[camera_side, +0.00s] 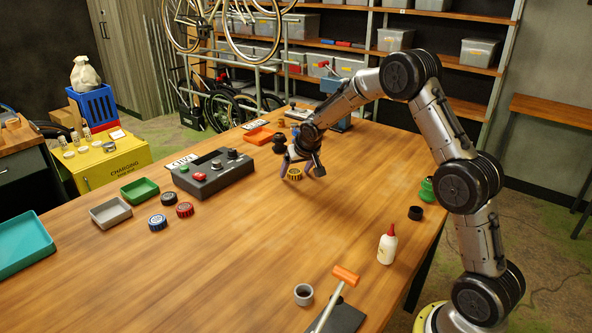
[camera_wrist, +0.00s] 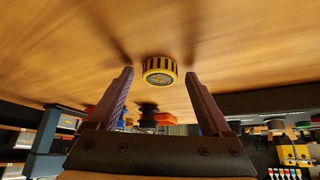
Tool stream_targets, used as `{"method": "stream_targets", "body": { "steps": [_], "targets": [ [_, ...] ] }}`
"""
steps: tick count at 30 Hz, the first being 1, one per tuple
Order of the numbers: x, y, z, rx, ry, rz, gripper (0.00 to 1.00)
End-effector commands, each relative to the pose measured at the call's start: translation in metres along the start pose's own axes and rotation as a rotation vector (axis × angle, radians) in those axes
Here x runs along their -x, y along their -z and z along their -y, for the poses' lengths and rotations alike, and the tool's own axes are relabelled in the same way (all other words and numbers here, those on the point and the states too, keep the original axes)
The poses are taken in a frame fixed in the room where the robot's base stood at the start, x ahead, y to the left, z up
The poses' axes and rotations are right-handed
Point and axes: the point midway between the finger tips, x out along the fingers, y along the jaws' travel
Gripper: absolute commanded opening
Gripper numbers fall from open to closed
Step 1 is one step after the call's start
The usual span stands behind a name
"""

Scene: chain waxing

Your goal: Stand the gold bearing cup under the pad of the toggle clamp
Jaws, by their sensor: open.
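The gold bearing cup (camera_side: 294,174), a short ribbed cylinder with dark slots, stands on the wooden table near its middle. My gripper (camera_side: 301,169) is low over the table at the cup, with its fingers open. In the wrist view the cup (camera_wrist: 159,77) shows between and beyond the two fingertips, with gaps on both sides. I cannot tell whether the fingers reach its height.
A grey control box (camera_side: 213,172) is left of my gripper. Blue (camera_side: 157,222) and red (camera_side: 184,209) cups stand near green (camera_side: 139,190) and grey (camera_side: 110,212) trays. A glue bottle (camera_side: 387,246) and a grey ring (camera_side: 303,294) stand nearer the clamp. The table's middle is clear.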

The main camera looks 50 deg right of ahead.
Motion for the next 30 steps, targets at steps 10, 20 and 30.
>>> {"method": "stream_targets", "body": {
  "steps": [10, 20, 30],
  "targets": [
    [0.026, 0.003, 0.000, 0.000, 0.001, -0.004, 0.83],
    [0.093, 0.002, 0.001, 0.000, 0.001, -0.004, 0.83],
    [0.122, 0.001, 0.000, 0.000, 0.000, 0.000, 0.83]
  ]
}}
